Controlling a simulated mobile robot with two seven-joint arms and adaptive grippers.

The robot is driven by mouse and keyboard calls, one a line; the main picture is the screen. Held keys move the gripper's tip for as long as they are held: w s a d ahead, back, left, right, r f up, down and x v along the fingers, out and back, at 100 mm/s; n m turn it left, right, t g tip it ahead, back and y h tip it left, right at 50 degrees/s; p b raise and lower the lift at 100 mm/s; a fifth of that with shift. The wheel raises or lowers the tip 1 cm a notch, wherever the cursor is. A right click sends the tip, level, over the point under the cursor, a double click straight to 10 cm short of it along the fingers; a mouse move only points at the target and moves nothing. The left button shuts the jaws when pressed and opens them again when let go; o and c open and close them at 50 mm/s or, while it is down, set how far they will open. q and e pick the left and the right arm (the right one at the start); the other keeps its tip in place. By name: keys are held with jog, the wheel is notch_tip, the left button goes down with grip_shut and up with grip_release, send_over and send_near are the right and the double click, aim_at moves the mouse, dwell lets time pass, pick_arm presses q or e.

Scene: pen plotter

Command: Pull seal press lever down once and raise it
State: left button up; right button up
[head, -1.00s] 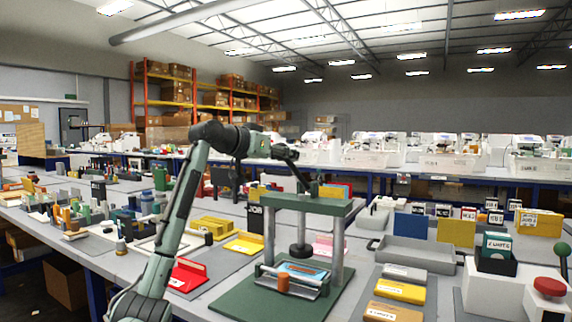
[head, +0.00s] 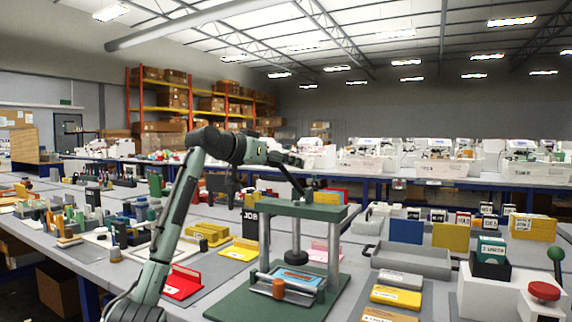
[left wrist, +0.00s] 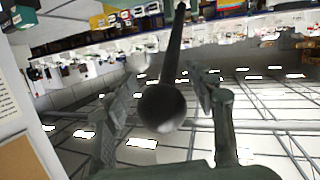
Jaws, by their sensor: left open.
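The seal press (head: 303,211) is a green top beam on grey posts over a green base plate (head: 265,301), with a dark round press head (head: 295,255) hanging beneath. Its dark lever (head: 293,181) slants up and left from the beam top. In the left wrist view the lever (left wrist: 173,50) is a dark rod with a round knob (left wrist: 163,107) at its near end. My left gripper (left wrist: 160,95) is open, with a finger on each side of the knob and visible gaps. It also shows in the head view (head: 285,160). My right gripper is out of view.
A blue item in a grey holder (head: 296,279) lies under the press head. Yellow and grey boxes (head: 396,295) and a grey tray (head: 412,262) stand to the right. A red card stand (head: 183,281) is to the left.

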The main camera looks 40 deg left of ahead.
pick_arm(q)
jog(key=v, duration=1.2)
jog(key=shift+c, duration=0.4)
